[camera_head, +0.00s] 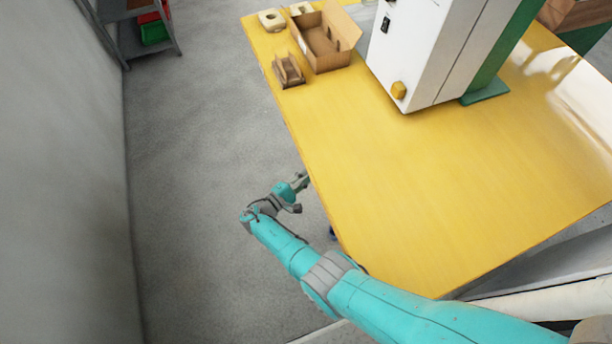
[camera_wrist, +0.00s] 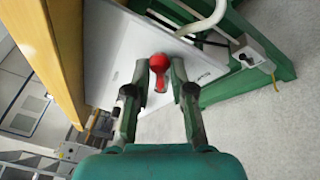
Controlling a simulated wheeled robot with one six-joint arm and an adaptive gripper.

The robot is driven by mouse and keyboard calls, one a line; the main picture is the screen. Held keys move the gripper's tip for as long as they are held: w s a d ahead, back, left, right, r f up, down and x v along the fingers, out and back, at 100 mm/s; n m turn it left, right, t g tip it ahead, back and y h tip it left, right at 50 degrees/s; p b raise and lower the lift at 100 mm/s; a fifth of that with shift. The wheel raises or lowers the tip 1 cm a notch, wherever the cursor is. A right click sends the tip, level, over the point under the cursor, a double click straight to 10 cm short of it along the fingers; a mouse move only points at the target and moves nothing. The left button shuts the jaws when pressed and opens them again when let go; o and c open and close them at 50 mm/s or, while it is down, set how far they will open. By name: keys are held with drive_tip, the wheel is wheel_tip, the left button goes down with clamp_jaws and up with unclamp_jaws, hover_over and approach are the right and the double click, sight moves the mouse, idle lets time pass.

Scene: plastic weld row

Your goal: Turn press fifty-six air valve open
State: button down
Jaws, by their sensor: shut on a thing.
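In the wrist view, a red valve handle (camera_wrist: 159,62) with a round knob and a narrower red stem sits in front of a pale panel (camera_wrist: 112,65). My gripper (camera_wrist: 160,76) has one finger on each side of the red handle and is shut on it. In the head view, my gripper (camera_head: 300,182) is low beside the left edge of the yellow table (camera_head: 430,190). The valve is hidden from that view, and the valve body behind the handle is hard to make out.
A white machine (camera_head: 425,50) stands on the table with an open cardboard box (camera_head: 325,40) beside it. In the wrist view, the table's edge (camera_wrist: 62,55) runs close on the left, and a green frame (camera_wrist: 275,60) and white pipe (camera_wrist: 215,18) are at the right. The grey floor (camera_head: 200,150) is clear.

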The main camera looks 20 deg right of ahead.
drive_tip(key=shift+f, duration=0.1)
drive_tip(key=shift+f+m+h, duration=0.15)
drive_tip(key=shift+m+h, duration=0.15)
drive_tip(key=shift+m, duration=0.3)
drive_tip(key=shift+s, duration=0.1)
drive_tip(key=c, duration=1.2)
unclamp_jaws()
